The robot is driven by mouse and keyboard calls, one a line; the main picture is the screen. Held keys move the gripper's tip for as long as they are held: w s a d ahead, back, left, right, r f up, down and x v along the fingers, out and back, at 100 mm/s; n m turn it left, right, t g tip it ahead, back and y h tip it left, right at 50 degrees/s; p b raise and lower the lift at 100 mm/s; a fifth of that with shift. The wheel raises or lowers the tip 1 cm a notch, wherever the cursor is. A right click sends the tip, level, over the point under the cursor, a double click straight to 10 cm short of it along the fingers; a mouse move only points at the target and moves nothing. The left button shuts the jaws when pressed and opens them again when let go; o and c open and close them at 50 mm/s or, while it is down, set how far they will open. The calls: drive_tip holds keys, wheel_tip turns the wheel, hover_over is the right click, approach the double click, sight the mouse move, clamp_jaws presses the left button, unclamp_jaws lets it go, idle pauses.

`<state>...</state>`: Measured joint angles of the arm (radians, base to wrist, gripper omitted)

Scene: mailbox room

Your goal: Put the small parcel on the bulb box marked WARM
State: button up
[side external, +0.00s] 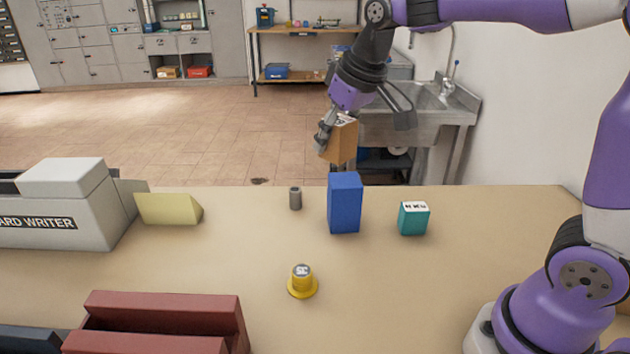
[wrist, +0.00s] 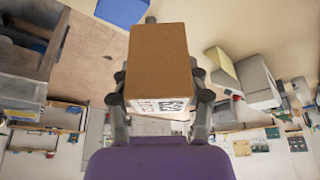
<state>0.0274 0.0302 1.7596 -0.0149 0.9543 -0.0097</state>
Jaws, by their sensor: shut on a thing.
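The small parcel is a brown carton (side external: 339,142), held in my gripper (side external: 336,130) above the far edge of the table. In the wrist view the parcel (wrist: 158,55) sits between both fingers, with a white printed label at its lower end. A tall blue box (side external: 344,204) stands upright on the table, below the parcel and apart from it. A small teal box (side external: 413,220) with dark marks on a white top stands to its right. I cannot read WARM on either box, so I cannot tell which is the bulb box.
A grey cylinder (side external: 295,198) stands just left of the blue box. A yellow knobbed piece (side external: 302,283) is nearer the front. A pale yellow wedge (side external: 168,209), a grey card writer (side external: 65,210) and a dark red rack (side external: 160,318) fill the left. The table's right side is clear.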

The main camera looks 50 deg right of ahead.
drive_tip(key=d+f, duration=0.1)
drive_tip(key=w+d+f, duration=0.1)
drive_tip(key=d, duration=0.1)
drive_tip(key=w+d+f, duration=0.1)
drive_tip(key=d, duration=0.1)
drive_tip(key=shift+w+d+f, duration=0.1)
drive_tip(key=shift+d+f, duration=0.05)
drive_tip(key=shift+f, duration=2.1)
drive_tip(key=shift+f, duration=0.1)
drive_tip(key=o, duration=1.2)
